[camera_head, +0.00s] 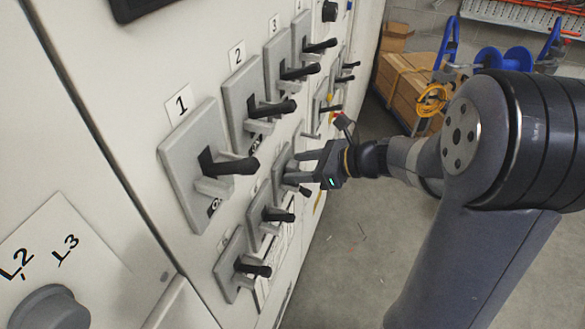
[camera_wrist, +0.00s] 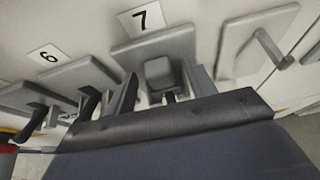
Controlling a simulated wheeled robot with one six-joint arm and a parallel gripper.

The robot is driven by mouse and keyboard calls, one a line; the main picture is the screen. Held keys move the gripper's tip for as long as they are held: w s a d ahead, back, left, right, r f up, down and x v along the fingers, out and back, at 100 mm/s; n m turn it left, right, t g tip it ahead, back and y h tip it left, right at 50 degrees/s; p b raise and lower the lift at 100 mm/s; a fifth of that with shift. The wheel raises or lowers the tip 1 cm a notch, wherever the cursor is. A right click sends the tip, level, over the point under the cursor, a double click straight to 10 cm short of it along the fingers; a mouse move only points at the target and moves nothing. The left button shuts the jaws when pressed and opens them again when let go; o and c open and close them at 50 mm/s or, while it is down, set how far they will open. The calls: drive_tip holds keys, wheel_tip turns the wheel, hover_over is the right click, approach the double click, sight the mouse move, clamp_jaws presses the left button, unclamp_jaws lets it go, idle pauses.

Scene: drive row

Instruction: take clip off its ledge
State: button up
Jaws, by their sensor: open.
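My gripper (camera_head: 299,168) is open at a lower-row switch plate on the panel in the head view. In the wrist view its two fingers (camera_wrist: 161,84) stand on either side of a small grey block on the plate (camera_wrist: 185,43) under label 7. There looks to be a gap between block and fingers. A small dark part shows below the block. I cannot tell whether the block is the clip or the ledge, and no clip can be clearly made out. In the head view the gripper hides most of this plate.
Black levers stick out around my gripper, such as switch 1's lever (camera_head: 234,166) and one below (camera_head: 280,216). Cardboard boxes (camera_head: 408,83) stand behind. The floor (camera_head: 350,235) right of the panel is clear.

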drive_tip(key=shift+w+a+f, duration=0.15)
drive_tip(key=shift+a+f, duration=0.05)
drive_tip(key=shift+a, duration=0.15)
drive_tip(key=c, duration=1.1)
